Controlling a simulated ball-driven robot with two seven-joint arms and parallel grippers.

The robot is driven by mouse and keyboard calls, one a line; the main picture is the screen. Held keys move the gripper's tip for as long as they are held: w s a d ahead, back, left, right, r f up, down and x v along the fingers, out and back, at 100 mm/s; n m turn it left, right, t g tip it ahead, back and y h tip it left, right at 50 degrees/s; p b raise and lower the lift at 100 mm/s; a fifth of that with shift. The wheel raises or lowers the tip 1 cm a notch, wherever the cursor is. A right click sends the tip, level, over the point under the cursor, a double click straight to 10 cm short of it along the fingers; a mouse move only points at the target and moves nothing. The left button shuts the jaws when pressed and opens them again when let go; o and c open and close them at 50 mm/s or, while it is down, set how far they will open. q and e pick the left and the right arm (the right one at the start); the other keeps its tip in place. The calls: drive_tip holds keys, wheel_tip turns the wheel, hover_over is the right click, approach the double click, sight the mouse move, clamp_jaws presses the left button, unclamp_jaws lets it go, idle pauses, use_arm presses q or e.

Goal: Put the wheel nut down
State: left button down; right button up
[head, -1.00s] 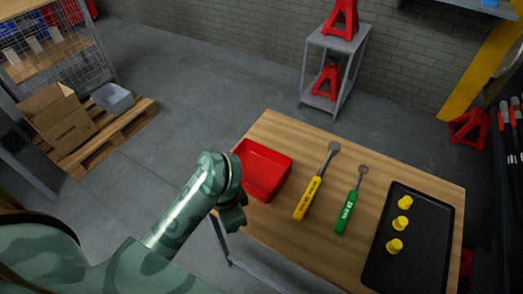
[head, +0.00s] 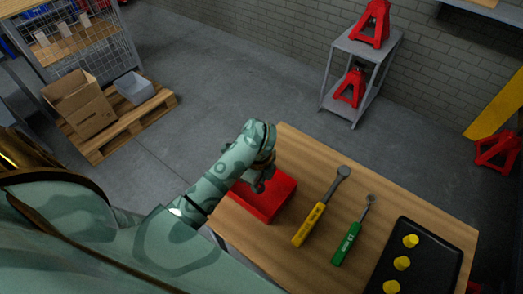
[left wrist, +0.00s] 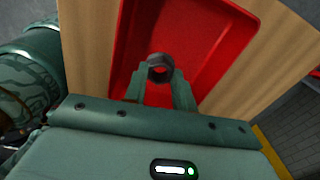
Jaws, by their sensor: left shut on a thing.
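The wheel nut (left wrist: 160,68) is a dark grey ring-shaped nut. It shows in the left wrist view between the fingertips of my left gripper (left wrist: 160,85), which is shut on it. Behind it in that view is the red tray (left wrist: 208,30). In the head view my left gripper (head: 262,180) is over the red tray (head: 270,202) on the wooden table, and the nut is hidden there. I cannot tell the height of the nut above the tray floor. My right gripper is not in view.
A black tray (head: 430,255) with yellow caps (head: 402,263) is at the right. A cart (head: 360,85) with red jack stands is behind.

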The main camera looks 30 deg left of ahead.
use_arm(q)
drive_tip(key=shift+w+a+f, duration=0.1)
drive_tip(key=shift+w+f, duration=0.45)
drive_tip(key=shift+f, duration=0.2)
drive_tip(key=shift+w+f+b, duration=0.15)
drive_tip(key=shift+f+b, duration=0.6)
drive_tip(key=shift+f, duration=0.85)
drive_tip(key=shift+f, duration=0.1)
drive_tip(key=c, duration=1.1)
unclamp_jaws()
drive_tip(key=shift+c, duration=0.2)
drive_tip(key=shift+r, duration=0.4)
wheel_tip(320, 180, up, 12)
drive_tip(key=p, duration=0.4)
drive_tip(key=shift+f+p, duration=0.25)
drive_tip(key=shift+p, duration=0.05)
